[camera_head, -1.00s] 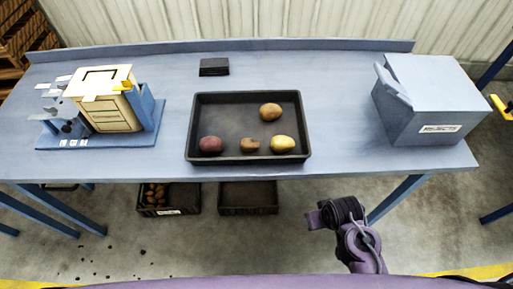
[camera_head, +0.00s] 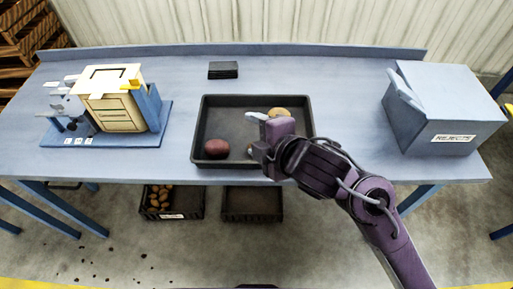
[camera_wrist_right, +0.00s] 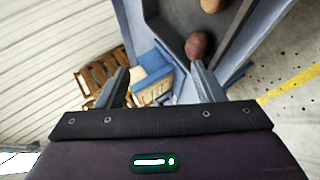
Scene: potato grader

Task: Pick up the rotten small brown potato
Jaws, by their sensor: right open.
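The dark tray (camera_head: 309,115) stands on the blue table. My right gripper (camera_head: 257,135) is over its front right part, open and empty, with its two fingers apart in the wrist view (camera_wrist_right: 162,84). The small brown potato lies in the front row of the tray, right of the dark red potato (camera_head: 216,148). My gripper hides nearly all of it in the head view. In the wrist view, a brown potato (camera_wrist_right: 212,5) at the top edge, cut off, appears to be it. The red potato (camera_wrist_right: 198,44) shows beyond the fingers. My left gripper is not in view.
A larger brown potato (camera_head: 280,112) lies at the tray's back right, partly covered by my arm. The yellow potato is hidden. The rejects box (camera_head: 440,105) stands at right, a cream machine (camera_head: 112,98) at left. A black block (camera_head: 223,70) lies behind the tray.

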